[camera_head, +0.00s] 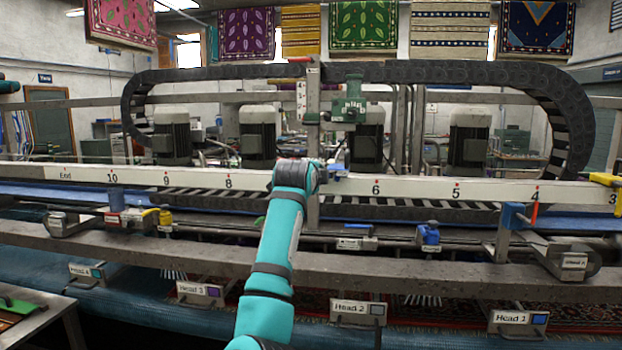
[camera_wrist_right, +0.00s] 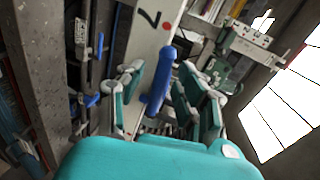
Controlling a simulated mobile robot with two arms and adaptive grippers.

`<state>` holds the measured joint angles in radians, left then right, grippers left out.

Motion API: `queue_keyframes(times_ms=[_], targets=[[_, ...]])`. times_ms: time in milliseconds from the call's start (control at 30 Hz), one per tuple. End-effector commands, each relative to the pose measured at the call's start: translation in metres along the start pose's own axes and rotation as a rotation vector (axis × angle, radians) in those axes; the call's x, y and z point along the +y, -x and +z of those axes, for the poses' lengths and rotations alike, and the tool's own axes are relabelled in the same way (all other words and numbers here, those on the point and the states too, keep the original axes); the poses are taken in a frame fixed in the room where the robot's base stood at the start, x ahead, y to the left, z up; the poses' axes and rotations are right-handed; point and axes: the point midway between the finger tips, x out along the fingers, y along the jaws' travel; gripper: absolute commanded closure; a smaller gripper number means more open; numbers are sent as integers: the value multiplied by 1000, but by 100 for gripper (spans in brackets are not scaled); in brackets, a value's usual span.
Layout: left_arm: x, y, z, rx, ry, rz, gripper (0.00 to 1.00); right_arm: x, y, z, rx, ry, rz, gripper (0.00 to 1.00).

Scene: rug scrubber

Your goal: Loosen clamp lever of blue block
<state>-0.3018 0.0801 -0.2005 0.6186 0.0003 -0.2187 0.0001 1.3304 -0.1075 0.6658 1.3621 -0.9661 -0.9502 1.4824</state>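A teal arm of mine reaches up from the bottom of the head view. Its wrist ends at the long white numbered rail (camera_head: 420,190), near where the 7 would be. In the right wrist view my right gripper (camera_wrist_right: 160,88) is open, with teal finger pads on both sides of a blue handle-like part (camera_wrist_right: 160,85). It lies by the rail face with the 7 and a red dot. Whether a pad touches it I cannot tell. In the head view the wrist hides most of this spot; only a bit of blue shows beside it. My left gripper is not in view.
A blue block with an orange-red lever (camera_head: 534,214) stands below the rail at the right. A yellow block (camera_head: 605,179) is on the rail's right end. A green unit (camera_head: 348,106) hangs above my wrist. Labelled heads (camera_head: 358,311) line the lower beam.

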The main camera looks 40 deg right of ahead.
Motion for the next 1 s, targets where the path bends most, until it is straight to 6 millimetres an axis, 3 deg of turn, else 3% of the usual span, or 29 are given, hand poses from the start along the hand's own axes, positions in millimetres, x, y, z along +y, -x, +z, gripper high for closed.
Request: queue_keyframes(times_ms=[400, 600, 1000], targets=[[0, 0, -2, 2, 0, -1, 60, 1, 80, 2, -3, -2, 0, 64], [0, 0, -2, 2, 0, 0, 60, 1, 108, 2, -3, 0, 1, 64], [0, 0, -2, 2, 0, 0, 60, 2, 116, 1, -1, 1, 3, 64]])
